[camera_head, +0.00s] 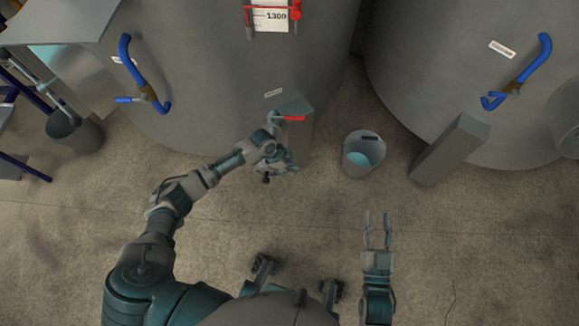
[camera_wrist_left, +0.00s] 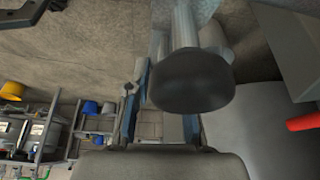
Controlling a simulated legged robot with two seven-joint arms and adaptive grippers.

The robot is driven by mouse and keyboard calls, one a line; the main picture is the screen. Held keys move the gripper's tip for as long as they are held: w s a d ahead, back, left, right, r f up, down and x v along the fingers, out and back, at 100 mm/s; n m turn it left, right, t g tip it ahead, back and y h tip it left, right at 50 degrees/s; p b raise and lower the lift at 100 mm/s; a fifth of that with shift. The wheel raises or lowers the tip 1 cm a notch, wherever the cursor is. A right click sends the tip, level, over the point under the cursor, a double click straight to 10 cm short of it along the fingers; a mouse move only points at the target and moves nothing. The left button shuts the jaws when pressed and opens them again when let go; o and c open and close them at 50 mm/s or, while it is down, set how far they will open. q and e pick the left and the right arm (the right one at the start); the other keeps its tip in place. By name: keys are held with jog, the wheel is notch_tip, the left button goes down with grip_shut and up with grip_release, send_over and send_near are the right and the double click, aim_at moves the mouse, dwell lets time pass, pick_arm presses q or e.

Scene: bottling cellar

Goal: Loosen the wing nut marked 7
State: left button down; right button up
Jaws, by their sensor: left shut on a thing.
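My left gripper (camera_head: 277,163) is at the front of the large grey tank, below a red-handled valve (camera_head: 293,118). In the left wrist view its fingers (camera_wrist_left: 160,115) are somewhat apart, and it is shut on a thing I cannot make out. I cannot pick out the wing nut or a mark 7. A dark round end on a metal cylinder (camera_wrist_left: 193,80) is close in front of the fingers in that view. My right gripper (camera_head: 377,230) is open and empty over the floor, apart from everything.
A grey bucket (camera_head: 364,154) stands to the right of the left gripper. A grey block leg (camera_head: 450,150) is further right, under a second tank (camera_head: 430,60). Blue curved handles (camera_head: 127,55) are on the tanks. A dark bin (camera_head: 75,132) stands at left. The front floor is mostly clear.

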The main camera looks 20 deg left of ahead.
pick_arm(q)
jog(key=shift+a+f+n+p, duration=0.1)
jog(key=shift+a+n+p, duration=0.2)
jog(key=shift+n+p, duration=0.1)
jog(key=shift+f, duration=0.1)
pick_arm(e)
notch_tip(320, 180, down, 2)
jog(key=shift+s+d+f+g, duration=0.1)
jog(key=shift+d+g, duration=0.05)
jog(key=shift+g, duration=0.75)
pick_arm(q)
jog(key=shift+s, duration=0.1)
jog(key=c, duration=1)
grip_release()
jog(key=shift+c, duration=0.2)
jog(key=shift+r, duration=0.25)
jog(key=v, duration=1.1)
jog(key=shift+r, duration=0.15)
